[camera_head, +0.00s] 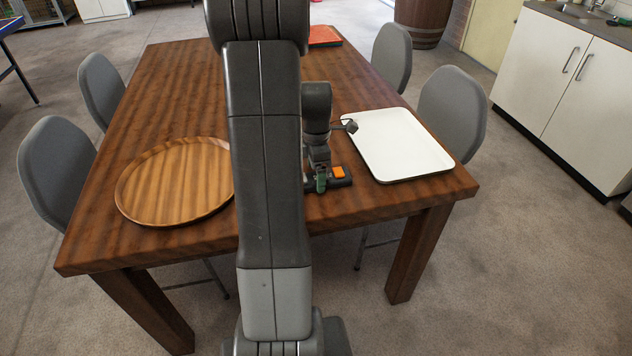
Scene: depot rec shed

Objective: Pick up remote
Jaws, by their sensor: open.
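A small dark object with an orange patch, which looks like the remote (339,172), lies on the wooden table (185,80) near its front edge, left of the white tray. My gripper (320,183) points down right at the remote's left part, with its jaws open. The gripper and a small green part at its tip cover some of the remote. I cannot tell whether the fingers touch it or straddle it.
A white tray (402,146) lies close to the right of my gripper. A round wooden tray (172,182) lies at the left, partly behind my arm. An orange-red tray (323,36) is at the far end. Grey chairs (455,106) stand around the table.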

